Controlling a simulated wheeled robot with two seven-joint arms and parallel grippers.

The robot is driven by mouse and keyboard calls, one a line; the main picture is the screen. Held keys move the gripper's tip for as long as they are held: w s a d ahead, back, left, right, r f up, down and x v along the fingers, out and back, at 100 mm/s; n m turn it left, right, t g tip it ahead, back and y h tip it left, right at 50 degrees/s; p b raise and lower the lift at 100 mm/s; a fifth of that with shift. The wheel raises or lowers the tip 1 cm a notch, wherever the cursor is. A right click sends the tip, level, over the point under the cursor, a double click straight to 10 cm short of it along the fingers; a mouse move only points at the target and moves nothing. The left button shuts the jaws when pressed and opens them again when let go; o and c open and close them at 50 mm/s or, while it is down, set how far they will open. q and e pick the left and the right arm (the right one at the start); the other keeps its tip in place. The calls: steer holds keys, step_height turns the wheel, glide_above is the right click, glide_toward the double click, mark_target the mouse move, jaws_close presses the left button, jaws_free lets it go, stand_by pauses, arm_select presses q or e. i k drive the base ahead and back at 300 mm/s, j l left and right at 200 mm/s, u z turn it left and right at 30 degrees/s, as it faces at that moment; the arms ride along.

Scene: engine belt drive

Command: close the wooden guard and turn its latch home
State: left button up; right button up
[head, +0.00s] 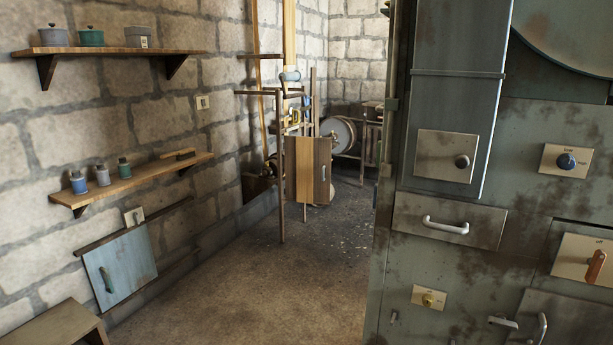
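What looks like the wooden guard (304,171) is a small upright panel of light and dark planks with a small handle on its right part. It stands far off at the end of the passage, by a thin post-and-rail frame (281,191). I cannot tell from here how far open it is. Its latch is too small to make out. Behind the guard, belts and a pale drum-like wheel (339,133) show in part. Neither of my grippers is in view.
A large rusty green metal cabinet (385,243) with knobs and handles fills the right side. Shelves (127,186) with jars and a blue sliding panel (119,264) line the left stone wall. A wooden bench (56,325) stands at lower left. The floor between is clear.

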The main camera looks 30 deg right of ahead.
mark_target(308, 160)
steer(key=i+z, duration=0.1)
steer(key=i, duration=0.75)
steer(key=i+z, duration=0.1)
steer(key=i, duration=0.8)
steer(key=i+j+z, duration=0.1)
steer(key=i, duration=0.75)
steer(key=i+z, duration=1)
steer(key=i+l+u, duration=0.1)
steer(key=i, duration=0.4)
steer(key=i+l+u, duration=0.15)
steer(key=i, duration=0.35)
steer(key=l, duration=0.1)
